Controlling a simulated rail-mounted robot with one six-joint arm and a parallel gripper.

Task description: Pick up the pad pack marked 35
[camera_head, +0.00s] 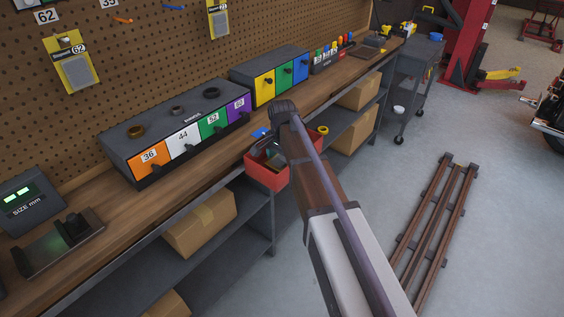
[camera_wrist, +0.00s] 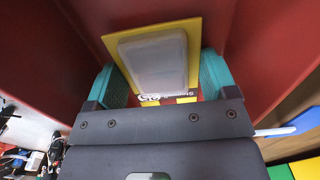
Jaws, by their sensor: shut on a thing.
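My gripper (camera_wrist: 161,80) has its two teal fingers closed on the sides of a pad pack (camera_wrist: 155,58), a yellow card with a clear blister. Its printed mark is partly covered and upside down, so I cannot read the number. Red walls of the bin (camera_wrist: 270,50) surround the gripper and pack in the wrist view. In the head view the red bin (camera_head: 266,181) hangs at the bench's front edge. My arm hides part of the bin there, and the pack cannot be made out clearly.
A pack marked 62 (camera_head: 76,72) and another pack (camera_head: 218,18) hang on the pegboard. Numbered drawers (camera_head: 152,157) and a coloured drawer unit (camera_head: 265,87) stand on the bench. A size gauge (camera_head: 30,203) is at left. Open floor (camera_head: 420,140) lies at right.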

